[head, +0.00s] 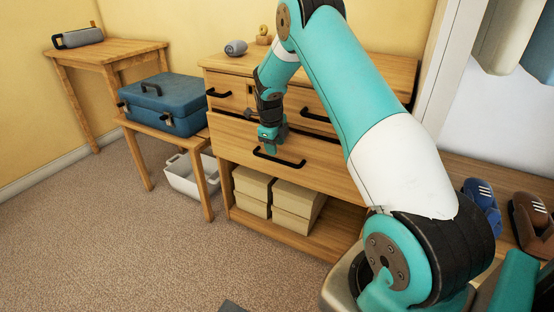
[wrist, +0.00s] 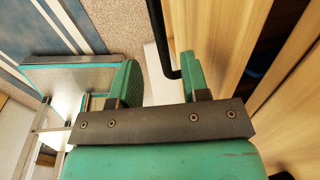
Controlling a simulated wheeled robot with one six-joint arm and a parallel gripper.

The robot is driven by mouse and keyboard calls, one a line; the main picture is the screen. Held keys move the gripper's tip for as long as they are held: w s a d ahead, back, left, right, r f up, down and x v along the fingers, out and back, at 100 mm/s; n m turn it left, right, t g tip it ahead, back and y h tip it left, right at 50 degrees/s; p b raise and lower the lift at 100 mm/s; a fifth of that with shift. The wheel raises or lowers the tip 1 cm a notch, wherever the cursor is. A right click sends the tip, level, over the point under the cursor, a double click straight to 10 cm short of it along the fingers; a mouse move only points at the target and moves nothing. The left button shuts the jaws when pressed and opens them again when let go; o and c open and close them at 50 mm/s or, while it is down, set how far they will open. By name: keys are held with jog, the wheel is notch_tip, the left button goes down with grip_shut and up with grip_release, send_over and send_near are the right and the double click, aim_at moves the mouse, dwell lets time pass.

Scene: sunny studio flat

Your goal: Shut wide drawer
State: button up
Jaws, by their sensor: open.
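The wide drawer (head: 235,137) of the wooden dresser sits below the small top drawers and carries a black bar handle (head: 280,160). It stands out from the dresser: in the wrist view its front (wrist: 215,45) has a dark gap behind it on the right. My gripper (head: 270,147) is open and empty, pointing down at the drawer front by the left end of the handle. In the wrist view the handle (wrist: 157,30) ends close to the right fingertip of my gripper (wrist: 160,75); I cannot tell whether they touch.
A blue case (head: 163,104) rests on a low wooden table left of the dresser, with a white bin (head: 190,176) beneath. Cardboard-coloured boxes (head: 293,200) fill the shelf under the drawer. Shoes (head: 482,200) stand at the right. Carpet in front is mostly clear.

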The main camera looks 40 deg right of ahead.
aim_at(277, 159)
jog(key=f, duration=0.4)
jog(key=d+f, duration=0.1)
jog(key=shift+w+f+b, duration=0.2)
jog(key=shift+f+b, duration=0.15)
jog(key=shift+f, duration=0.05)
grip_shut()
